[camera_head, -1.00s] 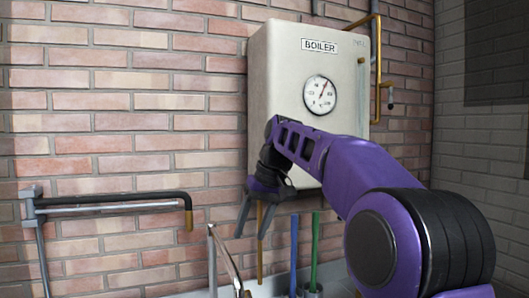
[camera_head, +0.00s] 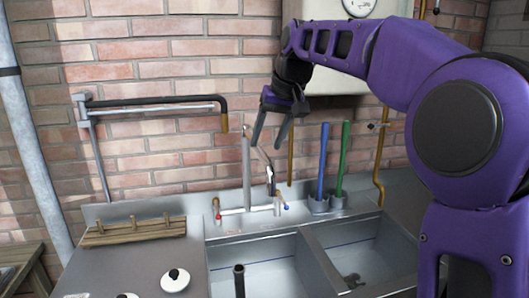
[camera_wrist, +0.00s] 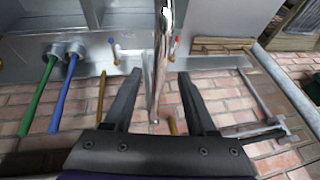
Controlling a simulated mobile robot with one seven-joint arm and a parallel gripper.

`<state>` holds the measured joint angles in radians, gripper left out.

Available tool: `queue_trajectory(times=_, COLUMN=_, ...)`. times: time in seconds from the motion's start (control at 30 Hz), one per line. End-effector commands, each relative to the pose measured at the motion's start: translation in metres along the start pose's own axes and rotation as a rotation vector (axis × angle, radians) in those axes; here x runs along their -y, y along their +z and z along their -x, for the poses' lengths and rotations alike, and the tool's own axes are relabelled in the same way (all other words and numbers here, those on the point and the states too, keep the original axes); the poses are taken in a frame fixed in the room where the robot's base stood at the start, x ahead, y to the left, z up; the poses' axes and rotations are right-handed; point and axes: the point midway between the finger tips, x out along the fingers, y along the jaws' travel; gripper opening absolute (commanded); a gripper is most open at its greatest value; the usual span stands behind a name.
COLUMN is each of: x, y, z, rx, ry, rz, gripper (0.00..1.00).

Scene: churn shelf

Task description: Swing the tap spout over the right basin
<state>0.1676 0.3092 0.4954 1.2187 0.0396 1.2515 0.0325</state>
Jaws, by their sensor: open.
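The tap (camera_head: 246,172) has an upright post, a chrome spout (camera_head: 262,163), and red (camera_head: 216,211) and blue (camera_head: 284,201) handles. The right basin (camera_head: 372,240) and the left basin (camera_head: 262,247) lie below. My gripper (camera_head: 268,146) is open, close to the upper spout. In the wrist view the chrome spout (camera_wrist: 163,55) appears in line with the gap between my open fingers (camera_wrist: 160,76); contact cannot be told.
Blue (camera_head: 323,160) and green (camera_head: 341,158) sticks stand in holders right of the tap. A brass pipe (camera_head: 381,160) and the boiler (camera_head: 330,88) are on the brick wall. A black-and-grey wall pipe (camera_head: 165,102) is at left. A wooden rack (camera_head: 134,232) sits on the counter.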

Motion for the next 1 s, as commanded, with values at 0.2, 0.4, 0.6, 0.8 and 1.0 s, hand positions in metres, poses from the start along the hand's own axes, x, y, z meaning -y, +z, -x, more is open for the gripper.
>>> queue_trajectory(times=0.2, x=0.000, y=0.000, z=-0.026, rx=0.001, ry=0.000, rz=0.000, gripper=0.57)
queue_trajectory(times=0.4, x=0.000, y=0.000, z=-0.031, rx=-0.001, ry=0.000, rz=0.000, gripper=0.57)
queue_trajectory(times=0.6, x=0.000, y=0.000, z=-0.031, rx=-0.001, ry=0.000, rz=0.000, gripper=0.52)
queue_trajectory(times=0.8, x=0.000, y=0.000, z=-0.030, rx=-0.001, ry=0.000, rz=0.000, gripper=0.16)
queue_trajectory(times=1.0, x=0.000, y=0.000, z=-0.030, rx=-0.001, ry=0.000, rz=0.000, gripper=0.00)
